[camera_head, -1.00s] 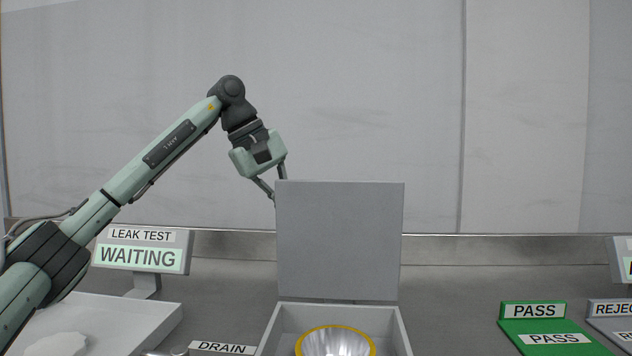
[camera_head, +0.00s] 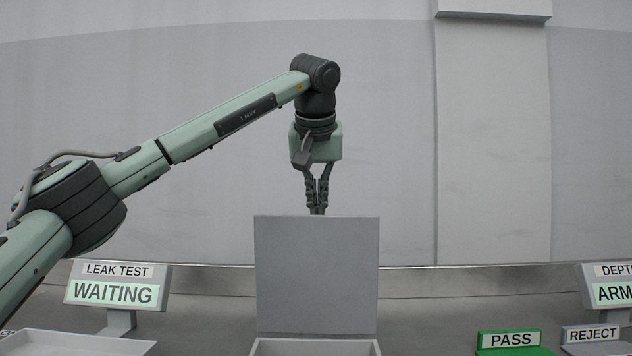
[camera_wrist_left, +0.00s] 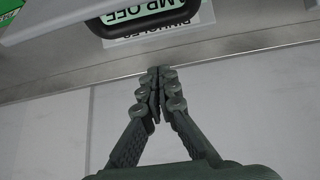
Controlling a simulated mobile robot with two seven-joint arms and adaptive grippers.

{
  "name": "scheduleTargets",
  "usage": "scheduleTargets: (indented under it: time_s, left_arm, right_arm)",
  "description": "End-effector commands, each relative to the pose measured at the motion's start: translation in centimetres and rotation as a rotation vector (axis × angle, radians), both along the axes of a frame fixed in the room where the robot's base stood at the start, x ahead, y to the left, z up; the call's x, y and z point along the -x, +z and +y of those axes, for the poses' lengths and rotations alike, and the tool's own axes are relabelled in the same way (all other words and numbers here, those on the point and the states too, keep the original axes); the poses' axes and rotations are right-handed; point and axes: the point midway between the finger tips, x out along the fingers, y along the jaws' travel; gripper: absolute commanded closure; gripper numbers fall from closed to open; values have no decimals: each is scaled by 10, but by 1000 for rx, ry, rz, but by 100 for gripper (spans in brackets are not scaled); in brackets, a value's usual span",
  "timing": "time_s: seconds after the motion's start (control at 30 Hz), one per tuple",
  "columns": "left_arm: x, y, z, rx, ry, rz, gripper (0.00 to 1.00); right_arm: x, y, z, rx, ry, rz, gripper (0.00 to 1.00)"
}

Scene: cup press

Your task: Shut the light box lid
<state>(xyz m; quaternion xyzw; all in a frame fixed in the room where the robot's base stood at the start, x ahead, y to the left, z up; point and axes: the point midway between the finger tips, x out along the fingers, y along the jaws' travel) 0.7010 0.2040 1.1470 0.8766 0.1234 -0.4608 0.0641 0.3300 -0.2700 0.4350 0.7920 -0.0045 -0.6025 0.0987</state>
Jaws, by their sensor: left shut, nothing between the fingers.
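The light box lid (camera_head: 316,275) stands open and upright as a flat grey panel in the head view. The front part of the light box (camera_head: 316,347) shows below it, cut off by the bottom edge. My left gripper (camera_head: 317,210) points straight down, shut and empty, with its fingertips at the middle of the lid's top edge. I cannot tell whether they touch the lid or stand behind it. In the left wrist view the shut fingers (camera_wrist_left: 156,75) point toward the bench's rear strip. My right gripper is not in view.
A leak test sign (camera_head: 117,285) reading WAITING stands at left above a white tray (camera_head: 75,343). A green PASS sign (camera_head: 510,340) and a REJECT sign (camera_head: 592,334) are at right. A lamp-off display (camera_wrist_left: 150,15) shows upside down in the wrist view. The wall is behind.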

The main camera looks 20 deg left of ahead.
Motion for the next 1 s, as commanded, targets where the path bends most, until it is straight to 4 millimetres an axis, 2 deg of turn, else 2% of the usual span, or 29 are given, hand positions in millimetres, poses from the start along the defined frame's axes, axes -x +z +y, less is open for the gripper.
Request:
scheduleTargets:
  time_s: [0.07, 0.2, 0.4, 1.0]
  left_arm:
    - [-8, -14, 3, 0, 1, 3, 100]
    - [16, -17, -4, 0, -3, -2, 100]
    - [29, -20, -8, 1, 0, -1, 100]
    - [27, -19, -10, -4, 0, -21, 100]
  right_arm:
    - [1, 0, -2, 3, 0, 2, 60]
    - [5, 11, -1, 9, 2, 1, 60]
    - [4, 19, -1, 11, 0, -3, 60]
    - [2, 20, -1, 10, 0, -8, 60]
